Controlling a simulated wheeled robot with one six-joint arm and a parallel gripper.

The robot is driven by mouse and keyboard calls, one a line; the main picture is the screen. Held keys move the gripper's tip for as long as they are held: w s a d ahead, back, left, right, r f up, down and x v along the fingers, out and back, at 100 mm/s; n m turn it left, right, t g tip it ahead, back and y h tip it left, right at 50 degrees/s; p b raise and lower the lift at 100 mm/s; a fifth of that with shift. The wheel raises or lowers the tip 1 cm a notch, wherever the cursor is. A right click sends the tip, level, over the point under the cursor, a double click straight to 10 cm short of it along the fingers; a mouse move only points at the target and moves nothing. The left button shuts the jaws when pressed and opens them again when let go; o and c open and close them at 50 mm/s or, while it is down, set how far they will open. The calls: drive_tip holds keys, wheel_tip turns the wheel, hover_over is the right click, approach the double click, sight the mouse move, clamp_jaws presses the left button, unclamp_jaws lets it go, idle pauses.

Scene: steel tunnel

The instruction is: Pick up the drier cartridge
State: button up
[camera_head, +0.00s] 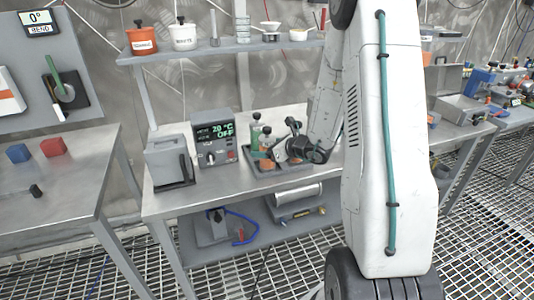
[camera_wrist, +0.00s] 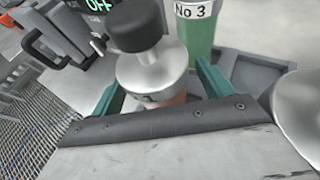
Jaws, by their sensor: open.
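In the wrist view, my gripper (camera_wrist: 160,90) is open, its two teal fingers apart. Between and beyond them stands a cartridge with a silver metal cap (camera_wrist: 152,72) and black knob. A little of its orange-brown body shows below the cap; the rest is hidden by my gripper. Right behind it is a green cylinder (camera_wrist: 195,38) labelled "No 3". I cannot tell from the labels which of them is the drier cartridge. In the head view, my gripper (camera_head: 287,150) is over the grey tray (camera_head: 291,174), among green and orange items, partly hiding them.
A control box (camera_head: 215,137) reading 20 °C OFF and a grey box with a black handle (camera_head: 169,162) stand left of the tray. A shelf (camera_head: 225,45) with pots runs above the bench. The bench front (camera_head: 220,187) is clear.

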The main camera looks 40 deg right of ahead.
drive_tip(key=c, duration=1.3)
drive_tip(key=shift+r, duration=0.1)
